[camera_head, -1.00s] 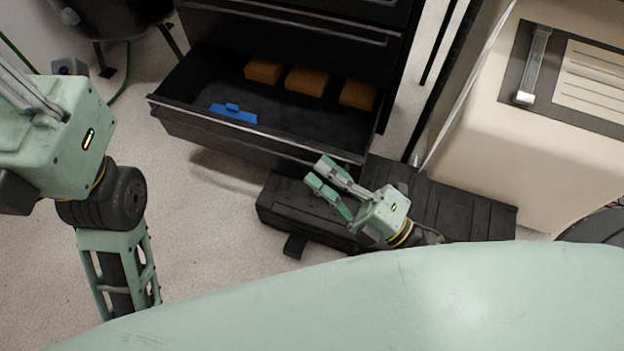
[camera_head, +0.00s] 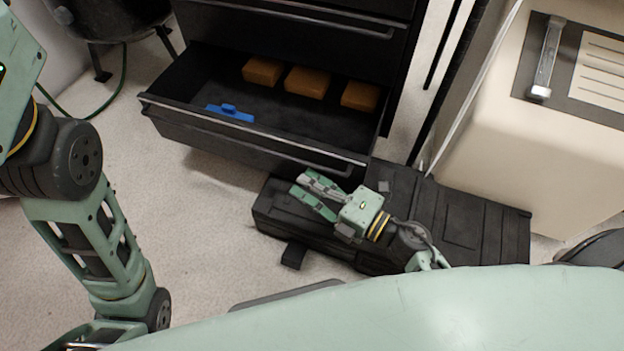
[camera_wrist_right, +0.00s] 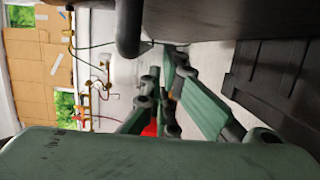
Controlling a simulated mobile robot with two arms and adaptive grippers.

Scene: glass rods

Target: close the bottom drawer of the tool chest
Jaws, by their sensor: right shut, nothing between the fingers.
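The black tool chest (camera_head: 290,45) stands at the top of the head view. Its bottom drawer (camera_head: 250,146) is pulled out, with a bar handle along its front edge. Inside lie orange-brown blocks (camera_head: 307,82) and a blue object (camera_head: 230,112). My right gripper (camera_head: 308,193) is in front of the drawer, near the right part of its front and above the black case. Its fingers are shut and empty in the right wrist view (camera_wrist_right: 165,110). I cannot tell whether they touch the drawer. My left arm shows at the left, but its gripper is out of view.
A black case (camera_head: 455,215) lies on the floor below and right of the drawer. A cream cabinet (camera_head: 545,150) stands at the right. A black round vessel on legs (camera_head: 105,15) stands at the top left. Pale floor is free left of the case.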

